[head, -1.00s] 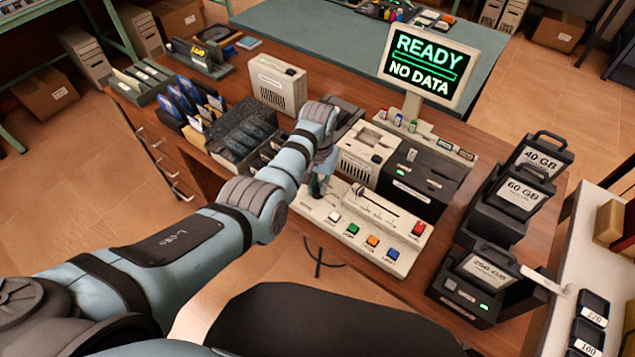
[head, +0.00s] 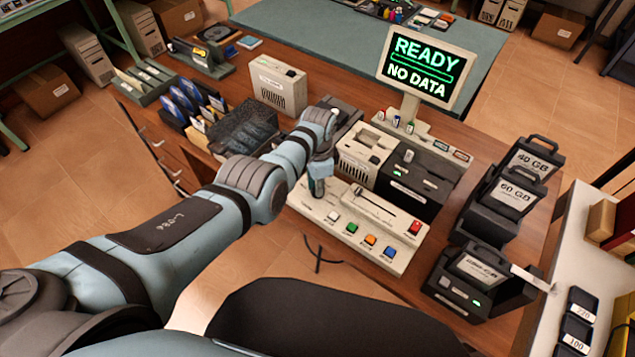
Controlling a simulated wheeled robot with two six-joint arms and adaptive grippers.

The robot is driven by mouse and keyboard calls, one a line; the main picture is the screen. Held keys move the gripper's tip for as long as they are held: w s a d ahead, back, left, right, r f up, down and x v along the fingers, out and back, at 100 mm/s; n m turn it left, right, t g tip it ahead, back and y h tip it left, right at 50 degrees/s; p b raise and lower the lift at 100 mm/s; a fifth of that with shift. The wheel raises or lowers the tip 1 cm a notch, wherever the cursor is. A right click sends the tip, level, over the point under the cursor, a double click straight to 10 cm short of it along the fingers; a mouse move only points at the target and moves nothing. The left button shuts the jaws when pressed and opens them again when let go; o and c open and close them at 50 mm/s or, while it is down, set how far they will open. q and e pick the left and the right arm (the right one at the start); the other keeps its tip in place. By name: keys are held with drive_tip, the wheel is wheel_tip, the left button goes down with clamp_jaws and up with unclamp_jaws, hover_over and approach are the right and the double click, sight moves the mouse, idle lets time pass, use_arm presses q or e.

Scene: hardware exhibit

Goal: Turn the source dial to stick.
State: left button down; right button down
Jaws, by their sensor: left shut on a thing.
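The beige control panel (head: 381,247) lies near the front edge of the wooden desk, with a slider and white, green, orange, blue and red buttons. My left gripper (head: 317,194) points down at the panel's left end and is shut on the source dial there. The dial itself is hidden by the fingers, so its pointer and the stick mark cannot be read. My right gripper is not in view.
Beige and black drive units (head: 415,184) stand just behind the panel. Black cartridges labelled 40 GB (head: 536,160) and 60 GB (head: 515,197) stand at the right.

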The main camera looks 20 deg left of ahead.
use_arm(q)
drive_tip(key=shift+m, duration=2.3)
drive_tip(key=c, duration=1.6)
unclamp_jaws()
drive_tip(key=shift+r, duration=0.1)
wheel_tip(320, 180, up, 12)
